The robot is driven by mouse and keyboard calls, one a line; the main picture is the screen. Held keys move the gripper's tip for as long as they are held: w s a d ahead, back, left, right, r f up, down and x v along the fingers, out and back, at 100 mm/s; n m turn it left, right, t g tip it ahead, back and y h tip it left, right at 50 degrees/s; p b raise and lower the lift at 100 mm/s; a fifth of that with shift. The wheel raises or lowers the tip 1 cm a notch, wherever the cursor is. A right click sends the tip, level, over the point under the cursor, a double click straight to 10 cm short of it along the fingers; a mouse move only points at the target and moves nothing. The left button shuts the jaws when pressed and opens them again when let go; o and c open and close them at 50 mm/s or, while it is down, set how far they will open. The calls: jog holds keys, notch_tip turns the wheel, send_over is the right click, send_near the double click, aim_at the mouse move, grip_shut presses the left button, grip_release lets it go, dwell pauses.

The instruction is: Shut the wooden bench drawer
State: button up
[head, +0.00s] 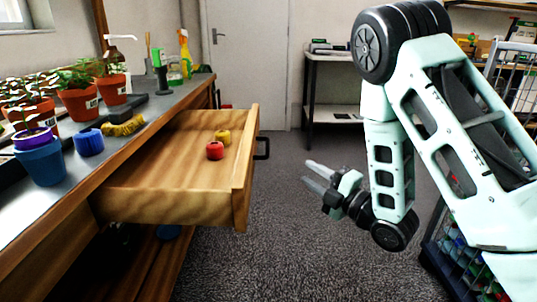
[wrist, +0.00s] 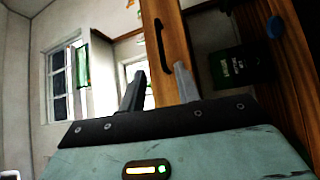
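The wooden bench drawer (head: 165,185) is pulled far out from the bench on the left in the head view. Its front panel (head: 245,165) has a black handle (head: 263,148) on the outer side. My gripper (head: 312,175) is to the right of the drawer front, apart from it, with its two fingers spread and nothing between them. In the wrist view the open fingers (wrist: 158,88) point toward the drawer front (wrist: 174,60) and the black handle (wrist: 157,40) shows beyond them.
A red apple-like item (head: 215,151) and a yellow one (head: 222,136) lie in the drawer. Grey carpet (head: 285,240) is clear between drawer and arm. A crate (head: 455,250) stands at the lower right.

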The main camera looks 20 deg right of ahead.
aim_at(267, 145)
jog(key=b+x, duration=0.1)
jog(key=x, duration=1.5)
jog(key=shift+w+b, duration=0.1)
jog(key=shift+b, duration=0.25)
grip_shut()
